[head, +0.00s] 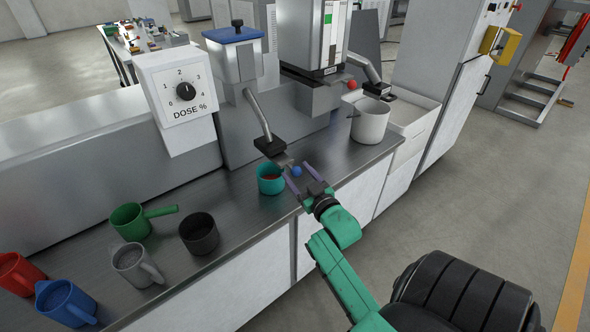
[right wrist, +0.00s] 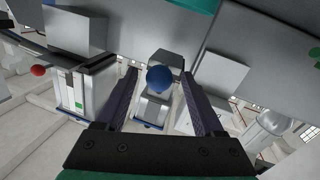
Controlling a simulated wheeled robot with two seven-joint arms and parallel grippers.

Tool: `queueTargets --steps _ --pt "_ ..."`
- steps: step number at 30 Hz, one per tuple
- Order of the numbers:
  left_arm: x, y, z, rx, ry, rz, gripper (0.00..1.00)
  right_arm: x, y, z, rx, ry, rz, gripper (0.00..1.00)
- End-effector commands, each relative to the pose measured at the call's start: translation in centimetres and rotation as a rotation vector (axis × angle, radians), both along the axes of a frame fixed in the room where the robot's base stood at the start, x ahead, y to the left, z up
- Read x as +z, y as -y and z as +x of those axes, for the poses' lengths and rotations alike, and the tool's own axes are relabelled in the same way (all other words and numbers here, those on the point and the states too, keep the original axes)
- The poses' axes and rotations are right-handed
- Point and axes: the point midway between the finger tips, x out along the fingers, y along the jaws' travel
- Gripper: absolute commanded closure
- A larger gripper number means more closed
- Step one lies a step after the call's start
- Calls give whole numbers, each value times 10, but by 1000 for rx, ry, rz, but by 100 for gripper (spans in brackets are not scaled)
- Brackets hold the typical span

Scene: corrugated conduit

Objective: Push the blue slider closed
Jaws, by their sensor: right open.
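The blue slider shows as a round blue knob (head: 296,171) at the end of a grey slide plate, at the black block (head: 270,146) on the foot of a slanted pipe. My right gripper (head: 294,168) is open, with one finger on each side of the knob. In the right wrist view the blue knob (right wrist: 160,79) sits between the two purple fingers, with a visible gap to each. How far the slide plate stands out is hard to tell. My left gripper is not in view.
A teal cup (head: 270,180) stands on the steel counter below the pipe outlet. A red knob (head: 351,84) and a large pale pot (head: 370,121) are at the right-hand outlet. Several mugs and a dark cup (head: 199,233) stand at the left.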

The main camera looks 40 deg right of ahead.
Motion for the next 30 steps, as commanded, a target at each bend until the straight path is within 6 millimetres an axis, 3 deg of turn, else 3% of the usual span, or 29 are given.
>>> queueTargets --steps 3,11,15,16,17,30 --pt "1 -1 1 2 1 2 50 1 3 12 0 1 -2 30" --pt "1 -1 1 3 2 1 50 0 3 14 0 -1 -1 30" --pt "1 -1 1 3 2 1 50 0 3 14 1 -1 -1 84" --pt "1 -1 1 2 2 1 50 0 3 14 1 -1 -1 95" --pt "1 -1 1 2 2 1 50 0 3 14 1 -1 -1 100" --pt "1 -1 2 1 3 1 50 -1 3 14 1 -1 0 100"
